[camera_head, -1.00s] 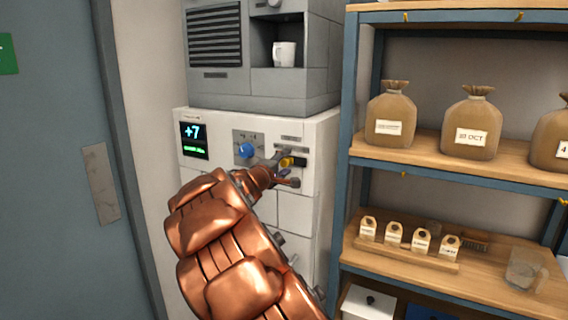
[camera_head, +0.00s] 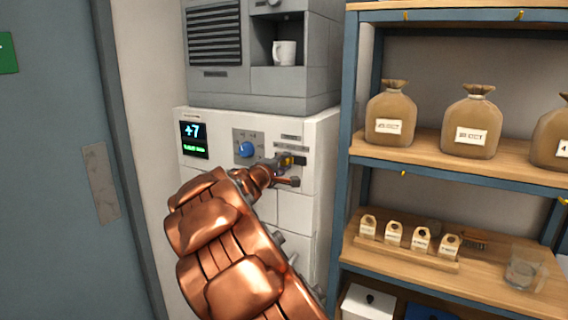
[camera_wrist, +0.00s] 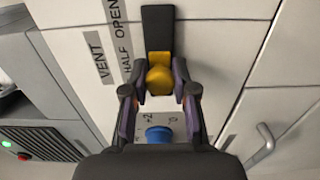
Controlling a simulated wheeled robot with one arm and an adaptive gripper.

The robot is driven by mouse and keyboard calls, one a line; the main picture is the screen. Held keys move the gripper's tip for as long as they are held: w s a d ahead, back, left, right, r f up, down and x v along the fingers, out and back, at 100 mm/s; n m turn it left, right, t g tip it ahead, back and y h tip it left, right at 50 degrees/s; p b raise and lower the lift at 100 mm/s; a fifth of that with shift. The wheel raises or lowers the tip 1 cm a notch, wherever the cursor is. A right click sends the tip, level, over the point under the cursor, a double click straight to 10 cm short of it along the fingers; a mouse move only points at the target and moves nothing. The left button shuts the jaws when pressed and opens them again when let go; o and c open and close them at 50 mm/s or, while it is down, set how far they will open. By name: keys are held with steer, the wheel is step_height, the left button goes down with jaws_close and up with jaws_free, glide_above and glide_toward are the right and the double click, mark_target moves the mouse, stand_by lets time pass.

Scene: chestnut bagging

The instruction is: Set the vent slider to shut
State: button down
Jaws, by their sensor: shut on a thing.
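The vent slider is a yellow knob (camera_wrist: 160,76) in a dark slot (camera_wrist: 158,28) on the white cabinet front. In the wrist view the dark slot runs on above the knob, and the lower part of the slot is hidden. Labels beside it read "VENT" and "HALF OPEN". My gripper (camera_wrist: 160,92) has a finger on each side of the knob and is shut on it. In the head view the yellow knob (camera_head: 287,160) is partly covered by my gripper (camera_head: 282,163), with dark slot showing to its right.
A blue dial (camera_head: 246,149) and a display (camera_head: 193,139) reading +7 with green text sit left of the slider. A grey unit with a white mug (camera_head: 285,53) stands above. A shelf (camera_head: 455,165) with sacks and small boxes is close on the right.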

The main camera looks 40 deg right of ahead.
steer(key=shift+w+a, duration=0.3)
steer(key=shift+w, duration=0.5)
steer(key=shift+w+a, duration=0.25)
steer(key=shift+w, duration=0.5)
steer(key=c, duration=0.9)
jaws_free()
steer(key=shift+w, duration=0.15)
steer(key=v, duration=1.2)
